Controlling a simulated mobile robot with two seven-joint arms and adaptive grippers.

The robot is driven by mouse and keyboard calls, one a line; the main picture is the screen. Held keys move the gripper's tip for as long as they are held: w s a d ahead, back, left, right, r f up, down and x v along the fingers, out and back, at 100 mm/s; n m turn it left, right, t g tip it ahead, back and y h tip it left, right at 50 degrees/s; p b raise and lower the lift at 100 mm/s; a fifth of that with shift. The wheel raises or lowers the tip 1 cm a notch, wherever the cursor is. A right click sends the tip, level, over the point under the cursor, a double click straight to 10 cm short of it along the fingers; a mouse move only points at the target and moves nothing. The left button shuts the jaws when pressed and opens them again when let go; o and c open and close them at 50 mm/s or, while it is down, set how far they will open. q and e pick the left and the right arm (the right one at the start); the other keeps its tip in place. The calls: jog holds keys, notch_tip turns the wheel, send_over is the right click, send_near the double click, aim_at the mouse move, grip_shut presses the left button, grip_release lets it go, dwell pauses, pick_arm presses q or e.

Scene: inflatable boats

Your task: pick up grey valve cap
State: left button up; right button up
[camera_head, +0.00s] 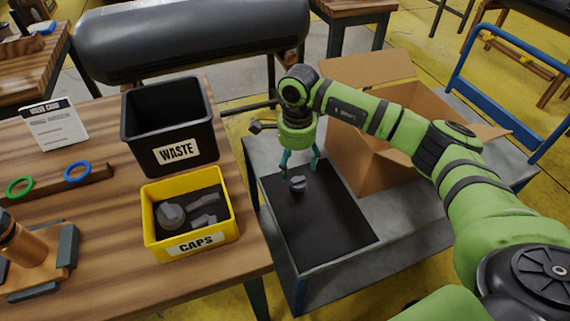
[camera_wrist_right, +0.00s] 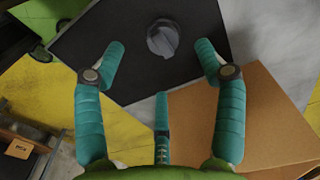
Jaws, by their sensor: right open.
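A grey valve cap (camera_head: 297,184) lies on the black mat (camera_head: 330,233) on the grey bench. It also shows in the right wrist view (camera_wrist_right: 162,38), round with a raised ridge across its top. My right gripper (camera_head: 301,162) is above the mat, just behind the cap in the head view. In the right wrist view its teal fingers (camera_wrist_right: 162,65) are spread apart with nothing between them, and the cap is past the fingertips. My left gripper is not in view.
A yellow CAPS bin (camera_head: 153,238) with grey parts inside and a black WASTE bin (camera_head: 140,145) stand on the wooden table to the left. An open cardboard box (camera_head: 370,175) is right of the gripper. A large grey tube (camera_head: 190,40) lies behind.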

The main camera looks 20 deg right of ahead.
aim_at(298, 179)
jog(key=shift+w+f, duration=0.2)
jog(key=f, duration=0.4)
jog(key=d+f, duration=0.1)
jog(key=shift+s+f+p, duration=0.3)
jog(key=shift+s+f, duration=0.1)
jog(key=shift+f, duration=0.3)
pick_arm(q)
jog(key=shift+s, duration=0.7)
pick_arm(e)
jog(key=shift+c, duration=0.4)
jog(key=c, duration=0.8)
